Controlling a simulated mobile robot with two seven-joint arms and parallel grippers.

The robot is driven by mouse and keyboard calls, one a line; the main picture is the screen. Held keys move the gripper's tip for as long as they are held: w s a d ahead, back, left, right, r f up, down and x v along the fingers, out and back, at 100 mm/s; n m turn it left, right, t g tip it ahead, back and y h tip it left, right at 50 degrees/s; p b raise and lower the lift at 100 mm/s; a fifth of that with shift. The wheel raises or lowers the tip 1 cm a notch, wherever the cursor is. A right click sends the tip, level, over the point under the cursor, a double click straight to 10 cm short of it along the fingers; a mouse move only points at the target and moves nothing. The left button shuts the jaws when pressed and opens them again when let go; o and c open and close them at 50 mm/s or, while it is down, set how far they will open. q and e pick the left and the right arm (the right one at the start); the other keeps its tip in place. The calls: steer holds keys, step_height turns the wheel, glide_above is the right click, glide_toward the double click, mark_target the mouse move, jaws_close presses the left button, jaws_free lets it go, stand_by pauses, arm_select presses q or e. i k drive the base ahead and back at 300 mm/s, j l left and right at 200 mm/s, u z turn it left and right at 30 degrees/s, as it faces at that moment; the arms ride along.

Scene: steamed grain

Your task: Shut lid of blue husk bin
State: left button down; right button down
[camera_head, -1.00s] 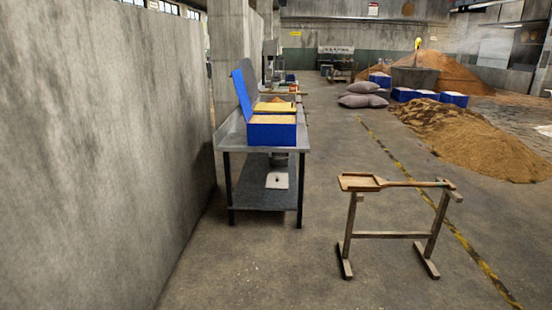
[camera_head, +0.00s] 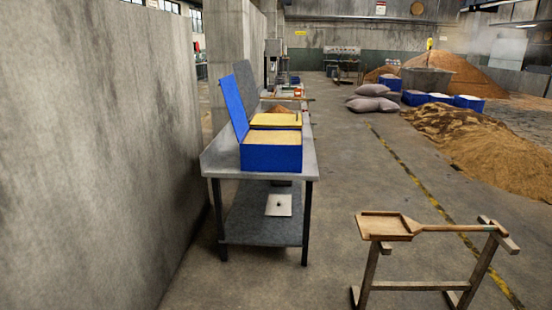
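The blue husk bin (camera_head: 270,158) stands on a grey metal table ahead of me, left of the picture's middle. It is filled with pale tan material up near its rim. Its blue lid (camera_head: 235,107) stands up, open, on the bin's left side. Neither of my grippers is in view.
The metal table (camera_head: 222,166) stands along a concrete wall (camera_head: 90,150) on the left. A wooden stand (camera_head: 415,286) holding a wooden shovel (camera_head: 392,225) is at the front right. Grey sacks (camera_head: 372,104) and a grain heap (camera_head: 490,150) lie farther back. The floor between table and stand is clear.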

mark_target(228, 84)
steer(key=i+u, duration=0.15)
steer(key=i, duration=0.5)
steer(key=i+l+u, duration=0.15)
steer(key=i, duration=0.5)
steer(key=i+j, duration=0.1)
steer(key=i, duration=1.25)
steer(key=i+z, duration=0.3)
steer(key=z, duration=0.15)
steer(key=i+j+z, duration=0.25)
steer(key=z, duration=0.25)
steer(key=i+z, duration=0.1)
steer(key=z, duration=7.25)
